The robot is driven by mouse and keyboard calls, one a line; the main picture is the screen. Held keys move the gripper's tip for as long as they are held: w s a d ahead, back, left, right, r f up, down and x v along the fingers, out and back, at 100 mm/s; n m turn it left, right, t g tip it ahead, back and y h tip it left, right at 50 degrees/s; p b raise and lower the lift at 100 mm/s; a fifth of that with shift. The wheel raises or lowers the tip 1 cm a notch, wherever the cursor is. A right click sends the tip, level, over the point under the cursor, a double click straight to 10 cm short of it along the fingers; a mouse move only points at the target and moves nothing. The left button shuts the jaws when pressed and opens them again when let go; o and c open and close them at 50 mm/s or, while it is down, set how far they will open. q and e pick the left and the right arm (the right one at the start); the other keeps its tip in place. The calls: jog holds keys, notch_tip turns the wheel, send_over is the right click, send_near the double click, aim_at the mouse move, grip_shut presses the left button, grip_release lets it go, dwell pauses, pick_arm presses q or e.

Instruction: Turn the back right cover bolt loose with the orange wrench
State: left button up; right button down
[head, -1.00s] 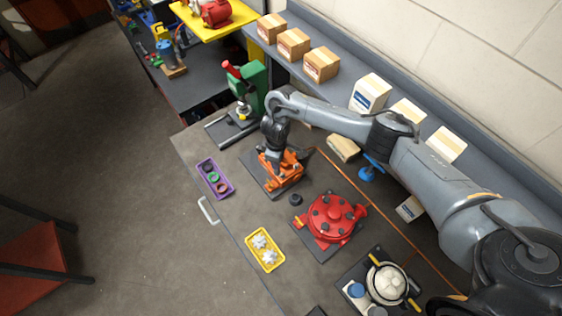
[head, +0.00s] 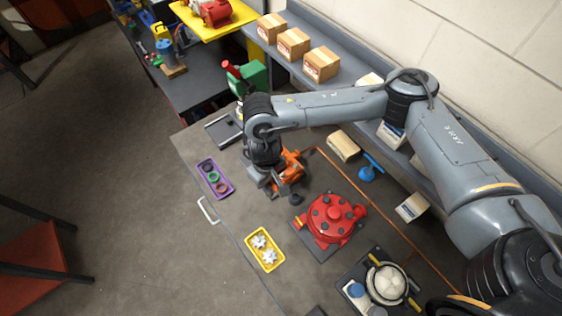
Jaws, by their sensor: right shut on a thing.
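My right gripper (head: 272,187) points down at the left part of the bench, left of the red motor. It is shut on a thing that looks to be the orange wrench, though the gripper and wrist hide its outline. Orange parts (head: 291,163) show just behind and right of the gripper, over a dark pad; I cannot tell where the wrench ends and other orange parts begin. The red motor (head: 335,214) sits on its own dark pad, with several dark bolts on its round cover. My left gripper is not in view.
A purple tray (head: 206,186) with rings and a yellow tray (head: 252,254) with pale gears lie along the front edge. A small dark round part (head: 295,199) lies near the gripper. A green press (head: 252,76), a blue tool (head: 369,168) and a pale-topped unit (head: 388,285) stand around.

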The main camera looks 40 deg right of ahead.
jog(key=shift+w+r, duration=0.3)
